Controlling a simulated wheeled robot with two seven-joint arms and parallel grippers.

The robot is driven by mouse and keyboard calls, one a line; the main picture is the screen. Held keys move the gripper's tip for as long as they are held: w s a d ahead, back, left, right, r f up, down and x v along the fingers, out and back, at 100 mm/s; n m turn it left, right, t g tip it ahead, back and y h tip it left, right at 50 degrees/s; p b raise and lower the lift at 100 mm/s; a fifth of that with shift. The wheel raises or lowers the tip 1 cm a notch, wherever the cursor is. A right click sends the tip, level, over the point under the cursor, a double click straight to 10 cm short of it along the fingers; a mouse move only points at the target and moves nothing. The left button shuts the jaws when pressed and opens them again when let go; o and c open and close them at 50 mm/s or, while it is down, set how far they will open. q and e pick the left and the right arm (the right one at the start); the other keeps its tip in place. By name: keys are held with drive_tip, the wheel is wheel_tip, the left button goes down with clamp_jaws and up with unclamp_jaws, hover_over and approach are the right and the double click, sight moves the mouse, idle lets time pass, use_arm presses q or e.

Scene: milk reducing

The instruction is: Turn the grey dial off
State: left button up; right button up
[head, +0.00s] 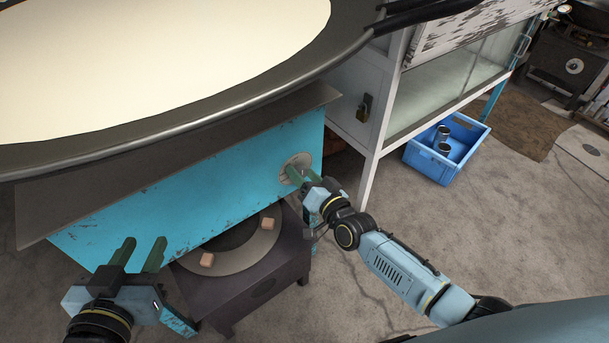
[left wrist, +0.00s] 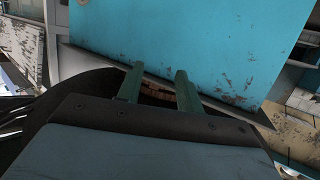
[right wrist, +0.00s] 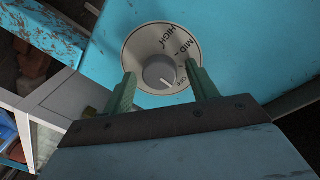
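The grey dial (right wrist: 160,72) is a round knob on a pale plate (right wrist: 140,48) marked HIGH and MID, with a smaller mark at the lower right by one finger. The plate (head: 301,160) also shows on the blue stove front in the head view. My right gripper (right wrist: 160,75) is open, its green fingers on either side of the knob. A gap seems to show between knob and fingers; I cannot tell whether they touch. My left gripper (head: 141,254) is open and empty, in front of the left part of the blue panel (head: 190,195).
A wide pan of white liquid (head: 150,60) sits above the panel. A dark burner stand (head: 255,285) is below it. A white cabinet (head: 365,150) and a blue crate (head: 430,165) with metal cans stand to the right. The floor at front right is clear.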

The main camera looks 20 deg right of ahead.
drive_tip(key=shift+s, duration=0.1)
drive_tip(key=shift+s, duration=0.15)
drive_tip(key=p+v, duration=0.2)
drive_tip(key=v, duration=0.2)
drive_tip(key=shift+s+d, duration=0.1)
drive_tip(key=shift+s, duration=0.1)
drive_tip(key=p, duration=0.3)
approach(303, 174)
drive_tip(key=s, duration=0.3)
use_arm(q)
drive_tip(key=s+a+f+g+y, duration=0.1)
drive_tip(key=s+a+f+g, duration=0.2)
drive_tip(key=s+f+g, duration=0.2)
drive_tip(key=s+a+f+g+y, duration=0.2)
drive_tip(key=s+a+f+g, duration=0.1)
drive_tip(key=s+f+g, duration=0.3)
drive_tip(key=shift+s+a+f+n, duration=0.25)
drive_tip(key=shift+s+f+n, duration=0.15)
drive_tip(key=shift+s, duration=0.25)
use_arm(e)
drive_tip(key=shift+s+d, duration=0.5)
drive_tip(key=shift+d, duration=0.05)
